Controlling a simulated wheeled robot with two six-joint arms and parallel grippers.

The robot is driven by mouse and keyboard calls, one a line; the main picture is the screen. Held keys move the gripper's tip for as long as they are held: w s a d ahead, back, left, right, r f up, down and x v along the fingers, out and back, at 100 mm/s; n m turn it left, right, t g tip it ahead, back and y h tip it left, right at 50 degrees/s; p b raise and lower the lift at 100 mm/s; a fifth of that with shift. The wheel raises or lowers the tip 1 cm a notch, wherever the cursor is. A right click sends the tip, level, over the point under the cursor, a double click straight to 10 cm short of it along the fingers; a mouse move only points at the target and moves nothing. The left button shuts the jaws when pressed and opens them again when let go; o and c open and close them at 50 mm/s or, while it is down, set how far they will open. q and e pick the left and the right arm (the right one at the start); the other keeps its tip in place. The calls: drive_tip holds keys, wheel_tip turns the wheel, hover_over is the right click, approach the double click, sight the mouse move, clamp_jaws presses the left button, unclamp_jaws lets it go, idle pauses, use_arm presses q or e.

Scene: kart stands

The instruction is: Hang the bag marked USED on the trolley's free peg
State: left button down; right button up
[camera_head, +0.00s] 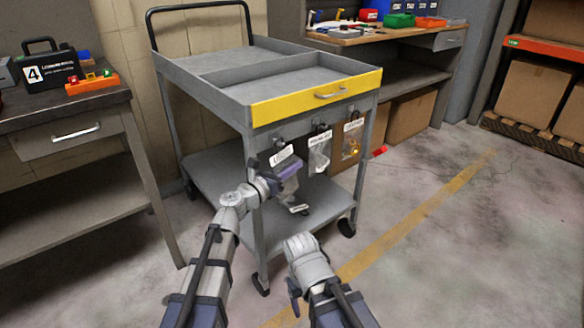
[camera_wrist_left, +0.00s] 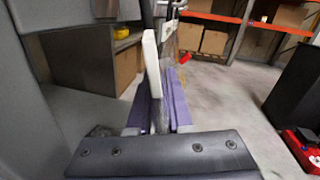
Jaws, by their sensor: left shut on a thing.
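The grey trolley (camera_head: 240,78) has a yellow drawer front with a row of pegs below it. My left gripper (camera_head: 288,172) is shut on a bag with a white label (camera_head: 281,156), at the left end of that row. The label is too small to read surely. In the left wrist view the purple fingers (camera_wrist_left: 160,105) close on the bag, and its white label (camera_wrist_left: 150,62) shows edge-on. I cannot tell whether the bag touches a peg. A second labelled bag (camera_head: 320,152) hangs in the middle, and a clear bag (camera_head: 352,140) hangs at the right. My right gripper (camera_head: 294,291) is low in front, its fingertips mostly hidden.
A workbench (camera_head: 62,115) with a black case (camera_head: 50,75) and an orange tray (camera_head: 92,84) stands at the left. Another bench (camera_head: 385,36) with coloured bins is behind. Cardboard boxes stand on racking (camera_head: 545,48) at the right.

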idle(0.3)
use_arm(q)
drive_tip(key=c, duration=0.8)
unclamp_jaws()
drive_tip(key=shift+o, duration=0.2)
drive_tip(key=v, duration=0.8)
